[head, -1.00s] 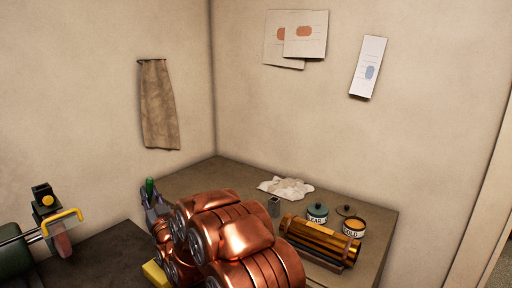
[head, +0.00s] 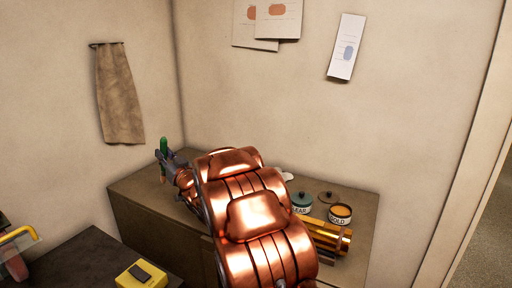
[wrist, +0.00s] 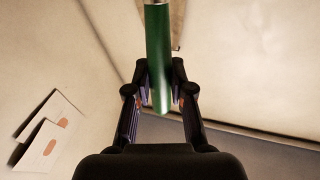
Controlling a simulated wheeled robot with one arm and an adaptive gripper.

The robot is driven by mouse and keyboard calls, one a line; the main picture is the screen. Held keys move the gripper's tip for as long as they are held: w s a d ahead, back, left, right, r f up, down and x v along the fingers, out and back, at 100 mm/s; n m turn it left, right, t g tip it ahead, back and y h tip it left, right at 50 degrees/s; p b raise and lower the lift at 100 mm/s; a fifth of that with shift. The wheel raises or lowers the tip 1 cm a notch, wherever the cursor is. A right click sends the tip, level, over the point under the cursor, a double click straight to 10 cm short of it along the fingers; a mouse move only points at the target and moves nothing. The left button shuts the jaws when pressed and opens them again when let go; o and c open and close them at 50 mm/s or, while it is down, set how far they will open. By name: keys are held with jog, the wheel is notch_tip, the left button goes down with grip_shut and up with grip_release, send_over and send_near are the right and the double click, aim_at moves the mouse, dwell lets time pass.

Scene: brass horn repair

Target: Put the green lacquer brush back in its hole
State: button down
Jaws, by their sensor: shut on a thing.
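The green lacquer brush (head: 164,146) is held by my gripper (head: 163,157) at the left of the bench in the head view. In the wrist view the green handle (wrist: 158,60) stands between the two dark fingers of my gripper (wrist: 160,85), which are shut on it. The brush looks roughly upright in the head view. The small grey block seen beside the rag earlier, and any hole for the brush, are hidden behind my arm now.
On the bench (head: 352,200) stand a teal-labelled jar (head: 302,201), a jar marked GOLD (head: 340,214), a dark lid (head: 328,197) and brass tubes (head: 330,236). A white rag (head: 287,177) is mostly hidden. A yellow box (head: 142,275) sits on the dark table at front left.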

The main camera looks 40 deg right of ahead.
jog(key=s+d+g+h, duration=0.1)
jog(key=s+d, duration=0.4)
jog(key=d, duration=0.3)
jog(key=s+d+m+g+h+b, duration=0.1)
jog(key=s+d+h, duration=0.1)
jog(key=s+d, duration=0.3)
jog(key=s+d+m+g+h, duration=0.1)
jog(key=s+d, duration=0.4)
jog(key=d, duration=0.7)
jog(key=shift+s+d+r+h, duration=0.2)
jog(key=shift+s+r+h, duration=0.2)
jog(key=shift+h, duration=0.1)
jog(key=shift+s+a, duration=0.1)
jog(key=shift+f+b, duration=1.7)
jog(key=shift+f, duration=1.25)
jog(key=shift+f+b, duration=0.3)
jog(key=shift+f, duration=0.8)
jog(key=shift+r, duration=0.1)
jog(key=shift+r+p, duration=0.55)
jog(key=shift+r, duration=0.15)
